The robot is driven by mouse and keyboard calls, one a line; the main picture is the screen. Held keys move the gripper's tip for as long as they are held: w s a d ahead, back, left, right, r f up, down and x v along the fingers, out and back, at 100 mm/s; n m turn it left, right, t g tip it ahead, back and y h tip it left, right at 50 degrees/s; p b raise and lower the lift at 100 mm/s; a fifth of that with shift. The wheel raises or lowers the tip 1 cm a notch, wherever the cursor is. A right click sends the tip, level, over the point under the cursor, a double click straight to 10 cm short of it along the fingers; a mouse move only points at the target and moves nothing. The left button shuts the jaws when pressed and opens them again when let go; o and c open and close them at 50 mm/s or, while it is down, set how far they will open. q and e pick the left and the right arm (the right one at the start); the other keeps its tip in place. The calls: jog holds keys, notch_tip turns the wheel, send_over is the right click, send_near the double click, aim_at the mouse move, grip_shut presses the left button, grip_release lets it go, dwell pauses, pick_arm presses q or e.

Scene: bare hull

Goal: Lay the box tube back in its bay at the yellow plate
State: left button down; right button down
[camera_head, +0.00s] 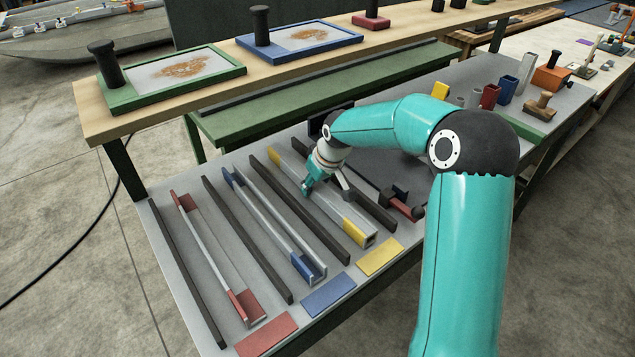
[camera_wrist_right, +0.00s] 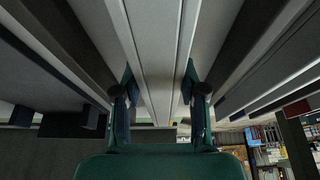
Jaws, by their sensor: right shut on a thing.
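The box tube (camera_head: 352,224), grey with yellow ends, lies lengthwise between two dark divider strips, in line with the yellow plate (camera_head: 380,257). Its near open end is just behind that plate. Whether it rests on the table or hangs slightly above it, I cannot tell. My right gripper (camera_head: 318,188) is shut on the tube's middle. In the right wrist view, the tube (camera_wrist_right: 155,60) runs between the two fingers of the gripper (camera_wrist_right: 160,92). My left gripper is not in view.
A blue-ended channel (camera_head: 285,225) and a red-ended angle bar (camera_head: 210,250) lie in bays to the left, with blue (camera_head: 328,295) and red (camera_head: 266,334) plates before them. Dark divider strips (camera_head: 250,240) separate the bays. A raised wooden shelf (camera_head: 215,55) stands behind.

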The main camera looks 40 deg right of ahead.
jog(key=shift+f, duration=0.2)
jog(key=c, duration=0.7)
grip_release()
jog(key=shift+o, duration=0.2)
jog(key=shift+r, duration=0.5)
jog(key=v, duration=1.1)
jog(key=shift+s+r, duration=0.25)
